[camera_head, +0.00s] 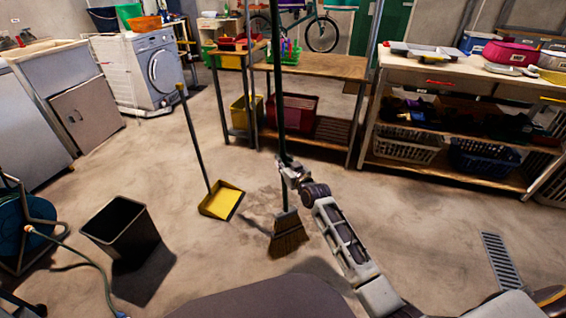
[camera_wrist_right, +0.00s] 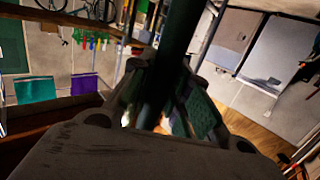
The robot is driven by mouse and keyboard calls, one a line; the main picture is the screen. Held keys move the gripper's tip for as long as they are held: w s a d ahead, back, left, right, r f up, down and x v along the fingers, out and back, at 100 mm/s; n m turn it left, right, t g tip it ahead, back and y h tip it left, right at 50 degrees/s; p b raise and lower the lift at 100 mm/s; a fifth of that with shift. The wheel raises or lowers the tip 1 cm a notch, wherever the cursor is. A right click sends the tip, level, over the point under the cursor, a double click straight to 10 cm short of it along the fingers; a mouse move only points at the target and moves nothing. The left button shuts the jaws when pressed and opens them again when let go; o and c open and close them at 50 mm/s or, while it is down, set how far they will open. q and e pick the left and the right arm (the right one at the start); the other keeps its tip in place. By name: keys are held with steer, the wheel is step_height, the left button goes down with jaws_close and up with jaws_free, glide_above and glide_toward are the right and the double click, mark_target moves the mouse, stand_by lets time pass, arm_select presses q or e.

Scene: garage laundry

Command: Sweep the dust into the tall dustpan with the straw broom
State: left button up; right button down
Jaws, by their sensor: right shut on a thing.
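The straw broom (camera_head: 288,235) stands nearly upright in the middle of the head view, its brown bristles low at the floor. My right gripper (camera_head: 289,172) is shut on its dark green handle, a little above the bristle head. In the right wrist view the handle (camera_wrist_right: 172,65) runs up between the fingers (camera_wrist_right: 160,110). The tall dustpan (camera_head: 222,201) with a yellow pan and long dark handle stands on the floor left of the broom, apart from it. A faint darker dust patch (camera_head: 262,208) shows on the floor between them. My left gripper is not in view.
A black bin (camera_head: 122,230) stands at the left front, beside a blue hose reel (camera_head: 12,235). A wooden bench (camera_head: 325,67) and a loaded workbench (camera_head: 450,78) stand behind. A floor drain (camera_head: 500,262) lies at right. The floor around the dustpan is mostly clear.

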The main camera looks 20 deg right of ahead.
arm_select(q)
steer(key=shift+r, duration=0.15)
arm_select(e)
steer(key=shift+r, duration=0.1)
steer(key=shift+r+p, duration=0.1)
steer(key=shift+p, duration=0.35)
steer(key=shift+f+b, duration=0.45)
steer(key=shift+f, duration=0.35)
step_height(320, 180, down, 2)
steer(key=shift+f+b, duration=0.2)
steer(key=shift+b, duration=0.4)
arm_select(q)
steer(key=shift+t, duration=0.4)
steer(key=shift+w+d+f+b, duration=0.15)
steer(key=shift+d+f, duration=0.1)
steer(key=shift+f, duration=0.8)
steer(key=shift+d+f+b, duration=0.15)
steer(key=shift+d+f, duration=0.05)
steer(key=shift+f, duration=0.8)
arm_select(e)
steer(key=shift+f, duration=0.65)
arm_select(q)
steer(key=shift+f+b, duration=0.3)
steer(key=shift+b, duration=0.05)
arm_select(e)
steer(key=shift+f, duration=0.8)
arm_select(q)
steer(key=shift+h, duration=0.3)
arm_select(e)
steer(key=shift+w, duration=0.15)
